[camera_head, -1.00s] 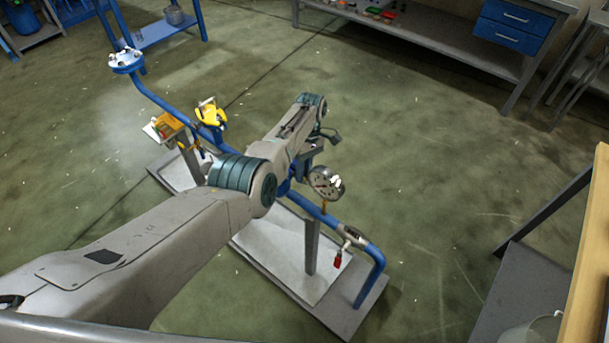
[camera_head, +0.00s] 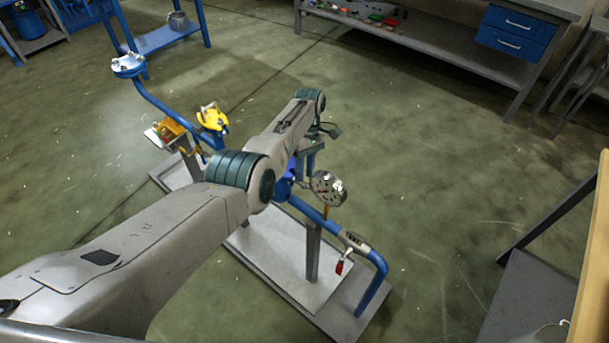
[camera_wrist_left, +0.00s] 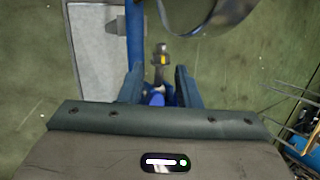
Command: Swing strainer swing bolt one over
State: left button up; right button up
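The blue strainer body (camera_head: 284,186) sits on the blue pipe run, partly hidden behind my left arm. In the left wrist view, a metal bolt-like part with a yellow mark (camera_wrist_left: 160,58) stands just beyond the fingertips, likely the swing bolt; I cannot tell its number. Blue metal (camera_wrist_left: 155,99) shows between the fingers. My left gripper (camera_wrist_left: 158,82) points at it with its two fingers apart; no grip on the bolt shows. In the head view, the left gripper (camera_head: 309,150) is small beside the strainer. My right gripper is not in view.
A red-handled valve (camera_head: 340,267) is on the lower pipe. A yellow part (camera_head: 212,118) and a flanged pipe end (camera_head: 128,64) are left.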

pick_arm(q)
jog(key=b+v, duration=0.3)
jog(key=v, duration=0.6)
jog(key=shift+b, duration=0.35)
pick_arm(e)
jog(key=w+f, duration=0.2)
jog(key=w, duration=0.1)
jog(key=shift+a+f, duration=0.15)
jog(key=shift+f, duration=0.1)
pick_arm(q)
jog(key=shift+s+d, duration=0.1)
